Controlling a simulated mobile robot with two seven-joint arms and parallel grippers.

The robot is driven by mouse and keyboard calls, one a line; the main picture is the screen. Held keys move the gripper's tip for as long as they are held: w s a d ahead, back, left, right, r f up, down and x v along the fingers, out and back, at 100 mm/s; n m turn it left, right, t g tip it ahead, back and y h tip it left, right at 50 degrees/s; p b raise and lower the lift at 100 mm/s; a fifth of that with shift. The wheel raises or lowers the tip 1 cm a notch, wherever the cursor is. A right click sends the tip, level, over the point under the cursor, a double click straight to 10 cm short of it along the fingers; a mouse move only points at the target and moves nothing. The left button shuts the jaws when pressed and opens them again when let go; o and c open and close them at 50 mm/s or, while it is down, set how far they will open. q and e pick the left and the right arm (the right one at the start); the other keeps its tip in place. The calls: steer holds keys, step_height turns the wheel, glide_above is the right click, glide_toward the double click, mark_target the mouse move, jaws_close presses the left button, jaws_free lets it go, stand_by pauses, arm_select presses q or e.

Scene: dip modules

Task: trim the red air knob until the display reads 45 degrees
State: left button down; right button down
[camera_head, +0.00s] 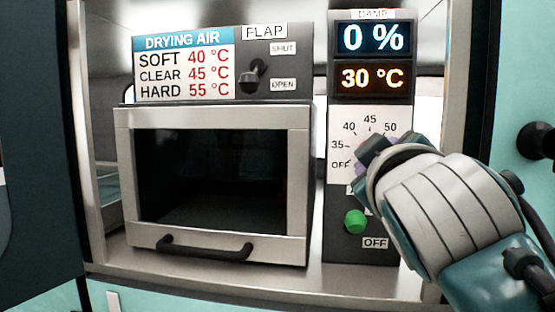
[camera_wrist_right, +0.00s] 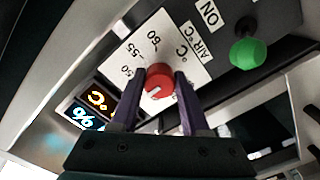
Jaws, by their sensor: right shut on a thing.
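The red air knob (camera_wrist_right: 158,80) sits on a white dial plate (camera_wrist_right: 165,50) in the right wrist view, with 50, 55 and 60 printed around it. My right gripper (camera_wrist_right: 160,84) has its two purple fingers on either side of the knob, shut on it. The knob's white mark shows, but the number it points at is unclear. In the head view the gripper and my right wrist hide the knob and the dial's right side; OFF, 35, 40, 45 and 50 show. The temperature display (camera_head: 373,77) reads 30 °C. My left gripper is out of view.
A damp display (camera_head: 373,38) above reads 0 %. A green knob (camera_head: 355,221) sits below the dial, close to my right wrist. Left stands a glass-fronted chamber (camera_head: 215,260) with a black handle (camera_head: 190,249), a flap lever (camera_head: 254,76) and a drying air chart (camera_head: 183,68).

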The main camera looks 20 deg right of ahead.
stand_by(0.4)
steer(key=shift+c, duration=1.9)
jaws_free()
